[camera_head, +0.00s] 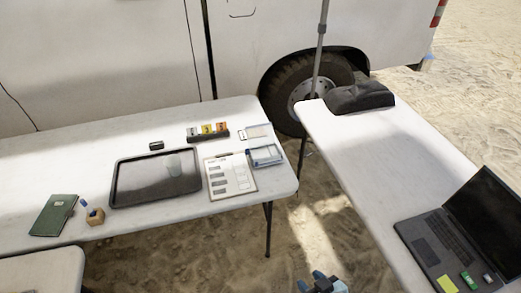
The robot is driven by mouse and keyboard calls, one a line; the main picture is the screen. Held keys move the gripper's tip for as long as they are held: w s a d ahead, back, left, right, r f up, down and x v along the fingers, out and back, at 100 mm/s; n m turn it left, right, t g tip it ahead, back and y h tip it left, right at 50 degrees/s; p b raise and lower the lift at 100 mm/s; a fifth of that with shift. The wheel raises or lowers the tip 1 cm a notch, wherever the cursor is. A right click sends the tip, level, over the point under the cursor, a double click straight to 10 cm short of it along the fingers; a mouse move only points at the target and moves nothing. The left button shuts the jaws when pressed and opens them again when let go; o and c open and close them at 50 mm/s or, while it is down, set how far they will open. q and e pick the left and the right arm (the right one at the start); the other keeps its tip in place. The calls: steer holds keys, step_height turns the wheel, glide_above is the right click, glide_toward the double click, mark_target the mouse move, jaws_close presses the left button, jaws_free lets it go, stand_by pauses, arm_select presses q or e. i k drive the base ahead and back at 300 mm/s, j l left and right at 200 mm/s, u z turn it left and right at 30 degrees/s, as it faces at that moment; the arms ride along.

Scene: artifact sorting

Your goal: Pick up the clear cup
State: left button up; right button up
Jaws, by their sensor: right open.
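A small clear cup (174,165) appears to stand on the dark tray (118,190), toward its back edge. It is faint and hard to make out against the tray's sheen. The tray lies on the white table at the left. My right gripper (320,281) shows at the bottom edge, partly cut off. It is open and well apart from the cup, to the right of and nearer than the table. My left gripper is not in view.
Beside the tray are a clipboard (231,178), a blue-and-white box (265,155), a row of coloured packets (208,132), a small dark object (156,145), a green notebook (53,215) and a pen holder (95,217). A laptop (450,235) is on the right table (370,160). Sandy ground separates the tables.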

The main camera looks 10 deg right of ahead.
mark_target(173, 162)
steer(key=i+z, duration=0.2)
steer(key=i, duration=0.4)
steer(key=i+j+z, duration=0.1)
steer(key=j, duration=0.2)
steer(key=i+j, duration=0.2)
steer(key=j, duration=0.15)
steer(key=i+j+z, duration=0.15)
steer(key=j, duration=0.15)
